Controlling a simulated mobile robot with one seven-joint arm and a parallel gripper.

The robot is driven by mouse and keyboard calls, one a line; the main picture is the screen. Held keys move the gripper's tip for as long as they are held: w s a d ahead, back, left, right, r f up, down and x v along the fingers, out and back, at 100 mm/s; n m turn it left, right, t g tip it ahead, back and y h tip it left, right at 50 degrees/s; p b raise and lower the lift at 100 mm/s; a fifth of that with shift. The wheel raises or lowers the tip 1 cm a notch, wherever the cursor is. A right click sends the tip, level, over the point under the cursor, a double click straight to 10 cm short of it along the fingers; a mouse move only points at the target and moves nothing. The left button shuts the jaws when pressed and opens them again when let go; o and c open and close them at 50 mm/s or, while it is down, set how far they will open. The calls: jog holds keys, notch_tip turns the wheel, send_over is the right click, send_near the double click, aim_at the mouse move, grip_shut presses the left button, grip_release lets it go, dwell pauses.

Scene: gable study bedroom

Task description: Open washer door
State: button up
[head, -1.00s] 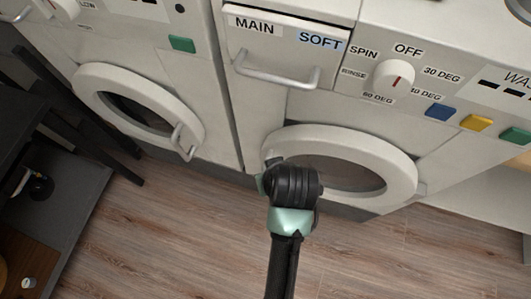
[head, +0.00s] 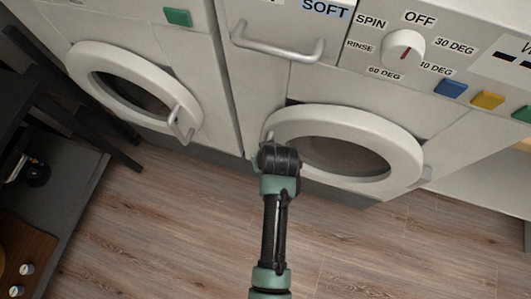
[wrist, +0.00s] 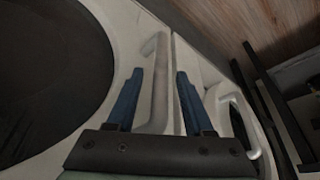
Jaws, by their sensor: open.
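The washer door (head: 405,148) is a round white ring with dark glass, on the right machine in the head view; it looks closed. Its pale handle (wrist: 159,85) stands upright in the wrist view, beside the dark glass (wrist: 45,80). My gripper (wrist: 160,75) is open, with one blue finger on each side of the handle in the picture. No firm contact shows, and I cannot tell how deep the handle sits between the fingers. In the head view my wrist covers the fingers and most of the handle at the door's left edge.
A second machine with a similar round door (head: 90,55) and handle (head: 181,125) stands close on the left; its handle (wrist: 235,115) also shows right of my gripper. The wooden floor (head: 390,250) in front is clear. A dark chair (head: 65,95) is at far left.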

grip_shut()
dwell(1.4)
